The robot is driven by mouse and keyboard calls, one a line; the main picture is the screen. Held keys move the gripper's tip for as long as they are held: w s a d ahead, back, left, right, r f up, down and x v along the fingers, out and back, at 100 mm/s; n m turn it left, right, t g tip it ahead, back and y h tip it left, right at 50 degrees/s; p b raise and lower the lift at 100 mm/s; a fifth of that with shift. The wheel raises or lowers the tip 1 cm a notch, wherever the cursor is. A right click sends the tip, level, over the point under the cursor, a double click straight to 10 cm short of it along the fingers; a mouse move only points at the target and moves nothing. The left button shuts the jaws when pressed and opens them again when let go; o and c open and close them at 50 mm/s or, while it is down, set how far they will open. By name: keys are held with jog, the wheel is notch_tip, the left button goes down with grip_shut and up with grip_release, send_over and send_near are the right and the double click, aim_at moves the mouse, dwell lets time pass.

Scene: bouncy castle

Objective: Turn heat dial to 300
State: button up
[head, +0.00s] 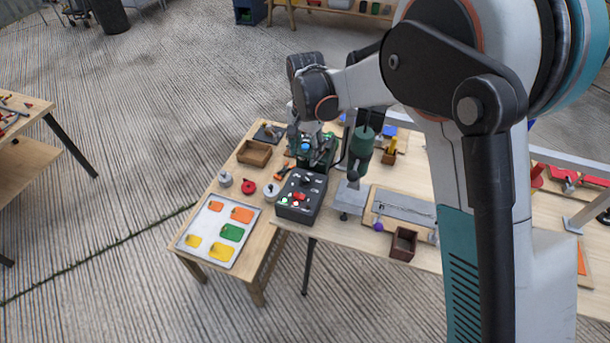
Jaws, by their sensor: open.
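A dark control box (301,197) stands on the wooden table, with small knobs and red and green lights on its sloped top. The dials are too small for me to read any number or pointer, and I cannot tell which one is the heat dial. My gripper (304,146) hangs below the wrist at the back of the table, open, over or in front of a dark green device (325,156). It looks apart from the control box, behind it in the picture. Its fingertips are small and hard to make out against the clutter.
A green cylindrical tool (362,146) stands right of the gripper. A wooden tray (254,153) and a red round item (249,187) lie left of the box. A white board (190,237) with coloured tags is at front left. A small brown box (402,243) stands at front right.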

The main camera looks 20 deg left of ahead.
aim_at(306, 178)
notch_tip(306, 178, down, 11)
jog(key=b, duration=0.2)
jog(key=shift+b, duration=0.4)
jog(key=shift+r, duration=0.1)
jog(key=c, duration=1.1)
